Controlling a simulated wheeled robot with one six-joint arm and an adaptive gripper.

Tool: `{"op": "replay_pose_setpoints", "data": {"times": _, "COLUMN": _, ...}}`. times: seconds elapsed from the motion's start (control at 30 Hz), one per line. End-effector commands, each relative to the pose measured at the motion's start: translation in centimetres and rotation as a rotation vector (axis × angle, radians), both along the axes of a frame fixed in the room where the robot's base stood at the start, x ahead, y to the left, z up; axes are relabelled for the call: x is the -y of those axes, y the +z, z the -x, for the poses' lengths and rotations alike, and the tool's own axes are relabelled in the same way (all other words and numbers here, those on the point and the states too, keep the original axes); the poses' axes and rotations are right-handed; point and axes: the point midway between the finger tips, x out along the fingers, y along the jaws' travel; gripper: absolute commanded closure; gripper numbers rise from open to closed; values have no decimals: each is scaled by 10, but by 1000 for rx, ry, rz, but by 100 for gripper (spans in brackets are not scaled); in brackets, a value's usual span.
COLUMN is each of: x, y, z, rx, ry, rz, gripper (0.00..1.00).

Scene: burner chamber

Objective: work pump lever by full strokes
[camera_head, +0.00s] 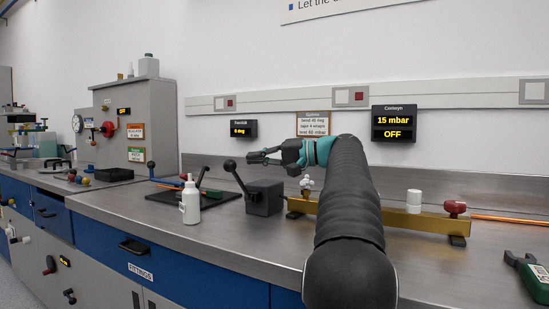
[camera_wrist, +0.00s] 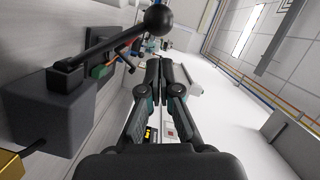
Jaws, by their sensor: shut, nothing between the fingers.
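The pump is a dark grey box (camera_head: 265,198) on the steel bench, left of the brass bar. Its black lever (camera_head: 241,180) leans up and to the left and ends in a round black ball knob (camera_head: 230,165). In the wrist view the pump box (camera_wrist: 50,118) is at left, and the lever (camera_wrist: 110,42) runs up to the ball knob (camera_wrist: 159,19) at the top. My gripper (camera_head: 258,158) is shut and empty, above the box and right of the knob, with no clear contact. Its closed fingers also show in the wrist view (camera_wrist: 159,68).
A white bottle (camera_head: 190,202) and a dark tray (camera_head: 165,192) stand left of the pump. The brass bar (camera_head: 390,218) with a red knob (camera_head: 455,207) lies to the right. A wall display (camera_head: 393,124) reads 15 mbar, OFF. The bench front is clear.

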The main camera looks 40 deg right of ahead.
Motion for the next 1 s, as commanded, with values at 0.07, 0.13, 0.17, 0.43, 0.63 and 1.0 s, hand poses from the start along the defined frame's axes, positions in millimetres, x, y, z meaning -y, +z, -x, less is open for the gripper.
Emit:
{"op": "replay_pose_setpoints", "data": {"times": 0.07, "x": -11, "y": -3, "z": -1, "rx": 0, "ry": 1, "rz": 1, "gripper": 100}}
{"op": "replay_pose_setpoints", "data": {"times": 0.13, "x": -17, "y": -6, "z": -2, "rx": 0, "ry": 1, "rz": 0, "gripper": 100}}
{"op": "replay_pose_setpoints", "data": {"times": 0.17, "x": -19, "y": -6, "z": -3, "rx": 1, "ry": 1, "rz": 0, "gripper": 100}}
{"op": "replay_pose_setpoints", "data": {"times": 0.43, "x": -24, "y": -7, "z": -3, "rx": 1, "ry": 0, "rz": 1, "gripper": 100}}
{"op": "replay_pose_setpoints", "data": {"times": 0.63, "x": -24, "y": -7, "z": -3, "rx": 1, "ry": 0, "rz": 1, "gripper": 100}}
{"op": "replay_pose_setpoints", "data": {"times": 1.0, "x": -30, "y": -12, "z": -1, "rx": 19, "ry": 0, "rz": 53, "gripper": 100}}
